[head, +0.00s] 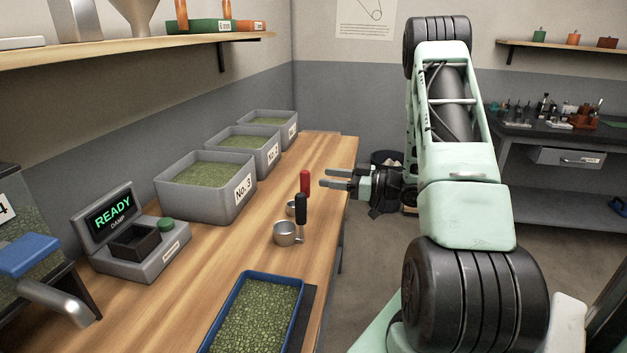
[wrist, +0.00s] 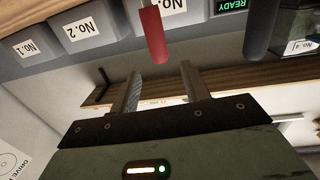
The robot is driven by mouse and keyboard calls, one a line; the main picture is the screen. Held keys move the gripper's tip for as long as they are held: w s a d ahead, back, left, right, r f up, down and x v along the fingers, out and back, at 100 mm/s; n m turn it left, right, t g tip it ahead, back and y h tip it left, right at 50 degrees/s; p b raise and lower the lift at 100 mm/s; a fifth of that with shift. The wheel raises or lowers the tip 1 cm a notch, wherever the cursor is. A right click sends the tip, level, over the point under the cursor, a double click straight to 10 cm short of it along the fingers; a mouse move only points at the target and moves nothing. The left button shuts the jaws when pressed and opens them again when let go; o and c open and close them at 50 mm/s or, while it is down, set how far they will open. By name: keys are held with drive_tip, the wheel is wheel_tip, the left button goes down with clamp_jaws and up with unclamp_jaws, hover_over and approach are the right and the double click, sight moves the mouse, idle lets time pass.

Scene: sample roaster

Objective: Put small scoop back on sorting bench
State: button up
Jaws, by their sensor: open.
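A scoop with an upright red handle (head: 305,182) stands on the wooden sorting bench (head: 318,155). Its metal bowl (head: 291,207) is partly hidden and looks like the smaller of two. A black-handled scoop (head: 301,209) with a larger metal bowl (head: 285,234) stands nearer. My gripper (head: 322,179) is open and empty at the bench's right edge, with its fingers pointing left towards the red handle. In the wrist view, the red handle (wrist: 152,35) shows beyond the gap between my open fingertips (wrist: 160,73); the black handle (wrist: 262,28) is to the right.
Labelled grey bins (head: 206,188) line the back of the bench. A blue tray (head: 236,287) of green beans lies in front, and a grey device (head: 140,250) reading READY stands left. A shelf (head: 130,50) overhangs the bench. A dark bin (head: 384,157) stands on the floor beyond my gripper.

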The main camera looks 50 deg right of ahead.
drive_tip(key=shift+v, duration=1.5)
